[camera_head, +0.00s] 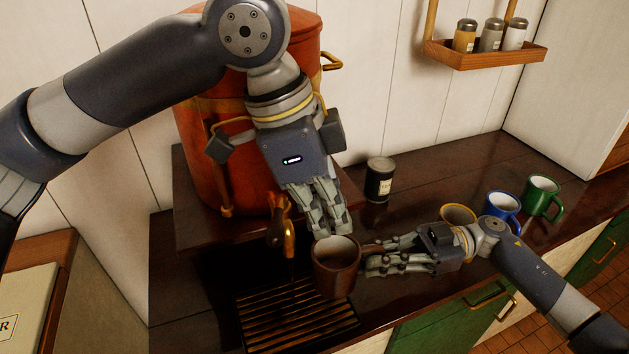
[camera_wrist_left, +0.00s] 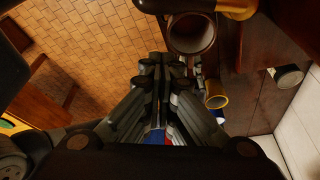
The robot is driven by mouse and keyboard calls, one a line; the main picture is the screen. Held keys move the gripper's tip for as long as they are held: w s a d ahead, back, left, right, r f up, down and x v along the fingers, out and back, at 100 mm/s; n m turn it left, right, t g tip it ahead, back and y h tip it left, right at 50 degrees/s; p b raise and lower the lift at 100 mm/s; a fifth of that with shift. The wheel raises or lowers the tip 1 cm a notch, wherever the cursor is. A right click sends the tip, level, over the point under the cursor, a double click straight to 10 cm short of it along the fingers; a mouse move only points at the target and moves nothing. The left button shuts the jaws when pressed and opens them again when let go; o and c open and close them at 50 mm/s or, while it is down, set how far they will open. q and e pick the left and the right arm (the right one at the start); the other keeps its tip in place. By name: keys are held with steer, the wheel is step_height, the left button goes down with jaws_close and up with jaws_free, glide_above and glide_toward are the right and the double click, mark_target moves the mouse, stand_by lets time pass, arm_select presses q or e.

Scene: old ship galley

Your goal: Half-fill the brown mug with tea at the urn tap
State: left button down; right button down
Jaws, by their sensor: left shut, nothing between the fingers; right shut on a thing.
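The brown mug (camera_head: 336,275) is upright over the right side of the drip grate, to the right of the urn tap (camera_head: 288,235), not under its spout. My right gripper (camera_head: 372,257) is shut on the mug at its handle side. My left gripper (camera_head: 332,222) is shut and empty, just behind and above the mug's rim. The urn (camera_head: 200,165) is a large copper-orange vessel, partly hidden by my left arm. In the left wrist view, the mug's mouth (camera_wrist_left: 192,36) is beside the fingers (camera_wrist_left: 162,72). I cannot tell whether tea is inside.
The slatted drip grate (camera_head: 285,318) lies below the tap. A dark labelled tin (camera_head: 379,180) stands behind. A yellow mug (camera_head: 458,214), blue mug (camera_head: 503,208) and green mug (camera_head: 543,196) stand at right. A spice rack (camera_head: 487,55) hangs on the wall.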

mark_target(278, 217)
steer(key=shift+r, duration=0.1)
steer(key=shift+a, duration=0.1)
arm_select(q)
steer(key=a, duration=0.3)
steer(key=shift+w+a+f, duration=0.1)
steer(key=shift+w+a, duration=0.05)
steer(key=shift+a, duration=0.15)
steer(key=shift+d, duration=0.1)
